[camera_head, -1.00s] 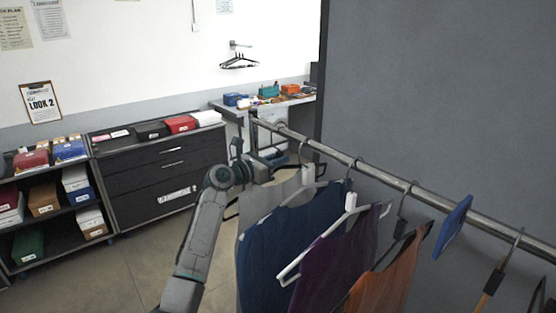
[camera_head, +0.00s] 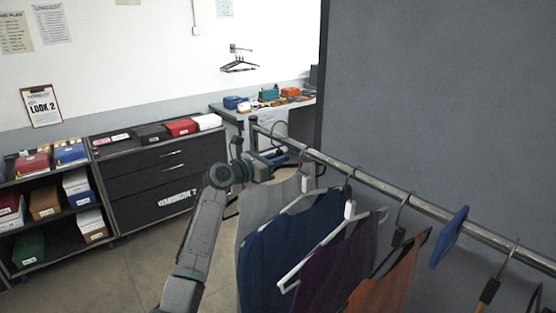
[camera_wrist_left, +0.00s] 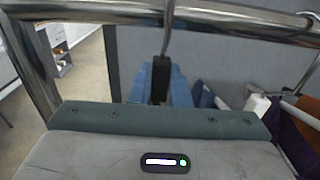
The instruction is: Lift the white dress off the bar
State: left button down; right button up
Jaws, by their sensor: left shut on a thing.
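The white dress appears to be the pale grey-white garment (camera_head: 262,196) at the far end of the row, partly hidden by my arm and a navy garment. My left gripper (camera_head: 275,158) is at the far end of the metal bar (camera_head: 385,187), just below it. In the left wrist view, the gripper (camera_wrist_left: 161,88) is shut on the dark neck of a hanger (camera_wrist_left: 161,70). Its thin hook rises to the bar (camera_wrist_left: 110,12). I cannot tell whether the hook still touches the bar. My right gripper is not in view.
Navy (camera_head: 290,240), purple (camera_head: 345,262) and orange (camera_head: 385,285) garments hang close beside on the right. A blue tag (camera_head: 449,237) is on the bar. A grey wall (camera_head: 440,100) stands behind. Drawers (camera_head: 165,175) and shelves (camera_head: 55,205) stand left, with open floor before them.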

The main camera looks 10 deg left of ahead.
pick_arm(q)
jog(key=shift+v, duration=4)
